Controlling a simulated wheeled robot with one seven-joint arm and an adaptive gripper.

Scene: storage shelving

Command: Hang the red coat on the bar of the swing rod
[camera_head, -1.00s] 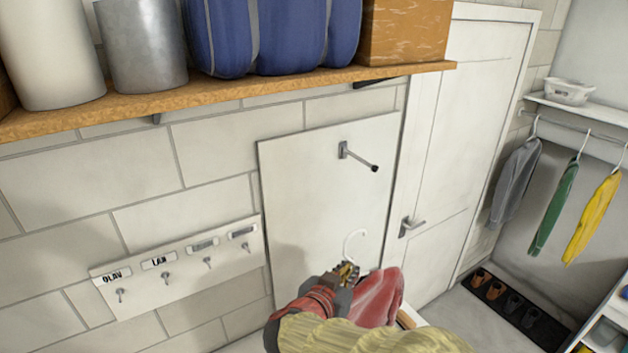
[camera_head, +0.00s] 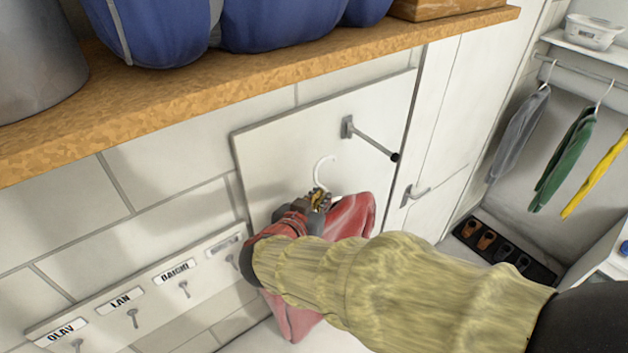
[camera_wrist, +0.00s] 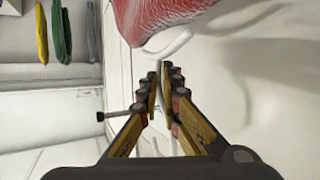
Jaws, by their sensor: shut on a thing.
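The red coat (camera_head: 352,215) hangs from a white hanger (camera_head: 320,172) in the head view, partly hidden behind my arm. My gripper (camera_head: 320,198) is shut on the hanger just below its hook; the hook sticks up free. In the wrist view my gripper's fingers (camera_wrist: 158,78) close around the hanger's neck, with the red coat (camera_wrist: 160,28) beyond them. The swing rod's bar (camera_head: 372,139) juts out from the white wall panel, above and to the right of the hook. The hook and bar are apart in the head view. The rod (camera_wrist: 118,114) also shows left of my fingers in the wrist view.
A wooden shelf (camera_head: 250,75) with blue bags (camera_head: 270,22) runs above the panel. A key rack (camera_head: 150,290) is at lower left. A white door (camera_head: 450,130) is right of the panel. Grey, green (camera_head: 565,155) and yellow garments hang on a far rail above a shoe tray (camera_head: 500,250).

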